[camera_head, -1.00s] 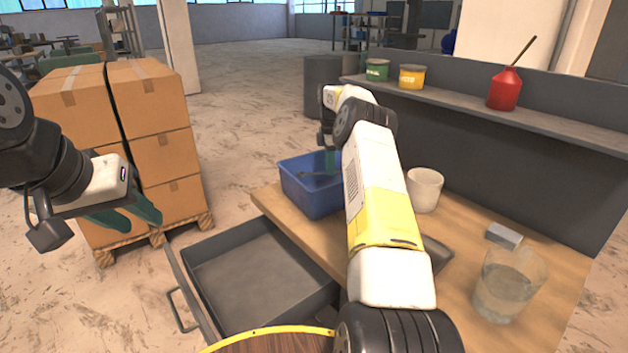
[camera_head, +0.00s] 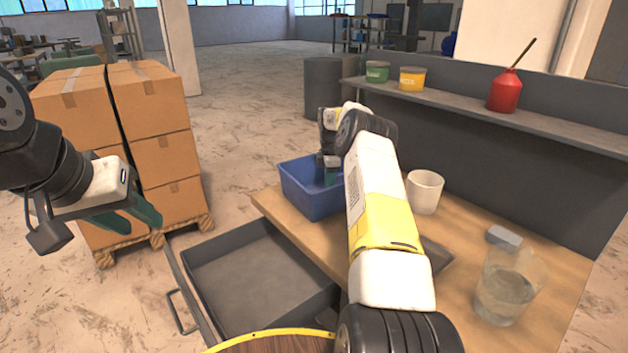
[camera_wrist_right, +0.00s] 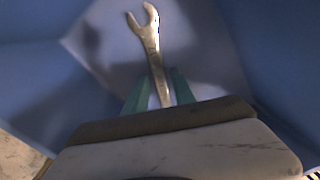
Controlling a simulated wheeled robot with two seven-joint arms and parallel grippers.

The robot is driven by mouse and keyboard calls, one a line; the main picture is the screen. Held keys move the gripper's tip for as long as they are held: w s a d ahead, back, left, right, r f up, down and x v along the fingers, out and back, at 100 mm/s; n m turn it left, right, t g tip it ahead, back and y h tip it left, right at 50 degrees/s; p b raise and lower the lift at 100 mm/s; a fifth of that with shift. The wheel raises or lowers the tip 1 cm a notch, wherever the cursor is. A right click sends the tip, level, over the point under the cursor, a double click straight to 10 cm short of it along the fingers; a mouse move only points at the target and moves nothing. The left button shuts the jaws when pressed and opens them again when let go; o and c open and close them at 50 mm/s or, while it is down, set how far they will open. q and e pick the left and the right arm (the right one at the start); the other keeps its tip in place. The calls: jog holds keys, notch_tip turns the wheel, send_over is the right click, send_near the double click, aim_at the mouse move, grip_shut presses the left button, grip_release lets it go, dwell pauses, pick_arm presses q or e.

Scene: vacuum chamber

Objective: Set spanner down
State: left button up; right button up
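The spanner (camera_wrist_right: 150,40) is a metal open-ended wrench. In the right wrist view it is inside the blue bin (camera_wrist_right: 35,80), its jaw pointing away from my wrist and its handle between the green fingers. My right gripper (camera_wrist_right: 161,80) looks shut on the handle, with little gap on either side. Whether the spanner touches the bin floor is hard to tell. In the head view my right gripper (camera_head: 332,178) reaches down into the blue bin (camera_head: 305,200), partly hidden by my arm; the spanner is hidden there. My left gripper (camera_head: 140,218) is open and empty at the left.
The bin stands on the wooden bench (camera_head: 275,205). An open grey drawer (camera_head: 255,275) sticks out below. Stacked boxes (camera_head: 155,110) are at the left.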

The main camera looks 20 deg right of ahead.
dwell(0.3)
jog(key=s+a+r+m+t, duration=0.1)
jog(key=s+a+r, duration=0.15)
jog(key=r, duration=1.05)
jog(key=s+a+r+m+t, duration=0.15)
jog(key=a+r, duration=0.25)
jog(key=r, duration=0.9)
jog(key=s+a+r+m, duration=0.4)
jog(key=s+r, duration=0.3)
jog(key=s, duration=0.3)
jog(key=s+a+r+m+t+y, duration=0.1)
jog(key=s+a+m, duration=0.1)
jog(key=s, duration=0.6)
jog(key=s+a+r+m+t, duration=0.1)
jog(key=s+a+m+t, duration=0.15)
jog(key=s, duration=0.55)
jog(key=s+a+f+m, duration=0.1)
jog(key=s+f, duration=0.1)
jog(key=s, duration=0.3)
jog(key=s+a+f+m+y, duration=0.1)
jog(key=s+f+m, duration=0.1)
jog(key=s, duration=0.3)
jog(key=s+f+m, duration=0.2)
jog(key=s+f, duration=0.1)
jog(key=s, duration=0.2)
jog(key=shift+a+f, duration=0.2)
jog(key=shift+a, duration=0.2)
